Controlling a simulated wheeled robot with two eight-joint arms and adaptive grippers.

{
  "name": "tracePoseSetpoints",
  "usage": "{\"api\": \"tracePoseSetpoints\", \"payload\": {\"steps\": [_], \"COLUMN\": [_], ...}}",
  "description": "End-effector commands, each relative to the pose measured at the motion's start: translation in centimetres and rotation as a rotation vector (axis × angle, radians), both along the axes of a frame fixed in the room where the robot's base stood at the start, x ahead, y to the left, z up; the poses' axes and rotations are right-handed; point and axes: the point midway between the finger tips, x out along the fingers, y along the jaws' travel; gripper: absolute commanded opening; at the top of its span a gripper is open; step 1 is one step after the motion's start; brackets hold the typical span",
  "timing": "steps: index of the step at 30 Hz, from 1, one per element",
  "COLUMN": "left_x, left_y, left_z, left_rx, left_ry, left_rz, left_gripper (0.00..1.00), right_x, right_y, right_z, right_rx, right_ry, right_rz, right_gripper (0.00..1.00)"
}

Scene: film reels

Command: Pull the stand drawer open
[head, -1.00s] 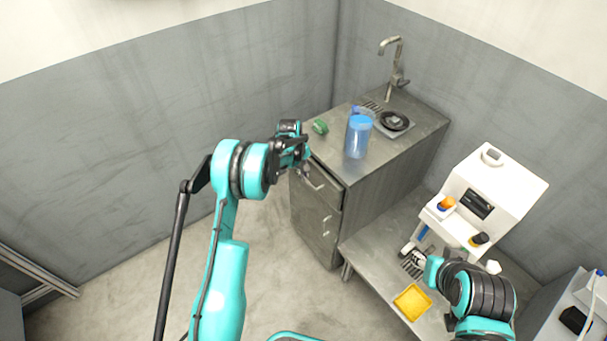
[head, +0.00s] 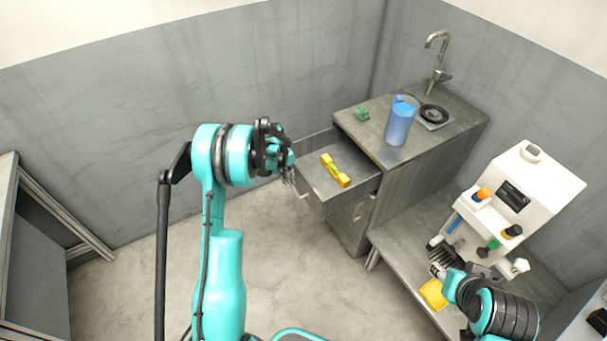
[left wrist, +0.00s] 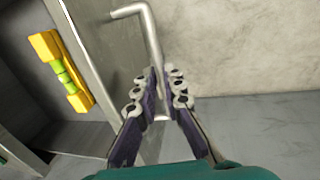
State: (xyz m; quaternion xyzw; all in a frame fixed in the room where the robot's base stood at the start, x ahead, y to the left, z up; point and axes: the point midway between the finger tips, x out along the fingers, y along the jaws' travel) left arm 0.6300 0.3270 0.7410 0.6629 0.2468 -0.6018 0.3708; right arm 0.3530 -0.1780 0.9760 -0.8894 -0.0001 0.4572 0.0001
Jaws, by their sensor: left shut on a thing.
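The stand drawer (head: 312,172) is pulled well out of the metal stand (head: 400,179). A yellow piece with a green middle (head: 335,170) lies inside it and also shows in the left wrist view (left wrist: 62,72). My left gripper (head: 290,178) is at the drawer front. In the left wrist view its fingers (left wrist: 160,100) are shut on the bent metal drawer handle (left wrist: 152,35). In the head view the fingers partly hide the handle. My right gripper (head: 440,271) is over the low bench, far from the drawer; its fingers are too small to read.
On the stand top are a blue jug (head: 399,125), a green item (head: 362,113), and a sink with a tap (head: 437,55). A white machine (head: 525,185) and a yellow tray (head: 433,294) stand on the low bench (head: 405,262). The floor before the drawer is clear.

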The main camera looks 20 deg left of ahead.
Motion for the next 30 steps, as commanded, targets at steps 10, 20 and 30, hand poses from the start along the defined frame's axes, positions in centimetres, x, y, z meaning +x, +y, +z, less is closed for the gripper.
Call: {"api": "tracePoseSetpoints", "payload": {"steps": [10, 20, 30], "left_x": [-4.1, -4.9, -4.8], "left_y": [3.2, 3.7, 3.7], "left_z": [-0.1, -0.1, -0.1], "left_rx": [0.0, -0.001, -0.001], "left_ry": [0.0, 0.0, 0.0], "left_rz": [0.001, -0.001, -0.001], "left_gripper": [0.0, 0.0, 0.31], "right_x": [0.0, 0.0, 0.0], "right_y": [0.0, 0.0, 0.0], "right_z": [-0.5, -0.5, -0.5], "right_rx": [0.0, 0.0, 0.0], "right_ry": [0.0, 0.0, 0.0], "right_rz": [0.0, 0.0, 0.0], "right_gripper": [0.4, 0.4, 0.4]}}
